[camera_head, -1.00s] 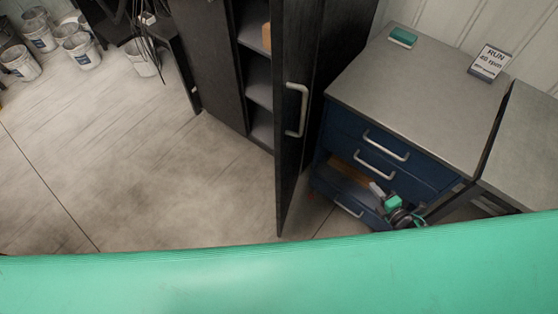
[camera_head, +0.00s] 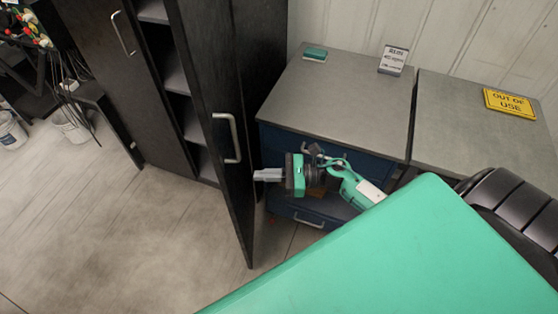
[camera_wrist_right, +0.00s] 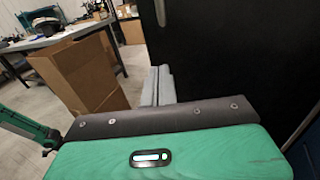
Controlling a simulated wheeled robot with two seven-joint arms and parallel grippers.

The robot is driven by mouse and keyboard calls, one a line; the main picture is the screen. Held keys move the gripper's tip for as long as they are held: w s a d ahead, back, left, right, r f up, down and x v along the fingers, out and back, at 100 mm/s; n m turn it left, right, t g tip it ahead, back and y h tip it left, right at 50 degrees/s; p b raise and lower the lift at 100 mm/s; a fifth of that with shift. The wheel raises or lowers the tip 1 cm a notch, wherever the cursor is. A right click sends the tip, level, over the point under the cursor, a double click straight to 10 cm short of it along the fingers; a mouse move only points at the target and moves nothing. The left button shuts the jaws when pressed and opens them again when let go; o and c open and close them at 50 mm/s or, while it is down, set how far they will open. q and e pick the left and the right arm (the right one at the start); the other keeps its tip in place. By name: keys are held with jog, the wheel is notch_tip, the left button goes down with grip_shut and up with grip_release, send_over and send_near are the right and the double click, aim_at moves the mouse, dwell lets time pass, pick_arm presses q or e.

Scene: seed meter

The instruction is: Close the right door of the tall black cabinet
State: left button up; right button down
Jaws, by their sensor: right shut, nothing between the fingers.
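The tall black cabinet (camera_head: 105,75) stands at the left in the head view. Its right door (camera_head: 205,75) stands open, swung out toward me, with the grey shelves (camera_head: 180,85) showing behind it. A pale bar handle (camera_head: 227,138) is on the door's outer face. My right gripper (camera_head: 258,175) is shut and empty, just right of the door and a little below the handle. Whether it touches the door is unclear. In the right wrist view the closed fingers (camera_wrist_right: 157,84) point along the black door (camera_wrist_right: 235,50), and part of the handle shows at the top. My left gripper is out of view.
A blue drawer unit (camera_head: 380,168) with a grey top stands right of the door, behind my right arm. A second grey worktop (camera_head: 475,130) bears a yellow "OUT OF USE" sign (camera_head: 510,103). Floor left of the door is clear. The wrist view shows a cardboard box (camera_wrist_right: 80,75).

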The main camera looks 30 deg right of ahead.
aim_at(227, 175)
jog(key=p+x, duration=0.2)
jog(key=x, duration=0.4)
jog(key=shift+w+a+r+p, duration=0.1)
jog(key=shift+w+a+p, duration=0.05)
jog(key=shift+p, duration=0.25)
jog(key=shift+w+a, duration=0.1)
jog(key=shift+a, duration=0.15)
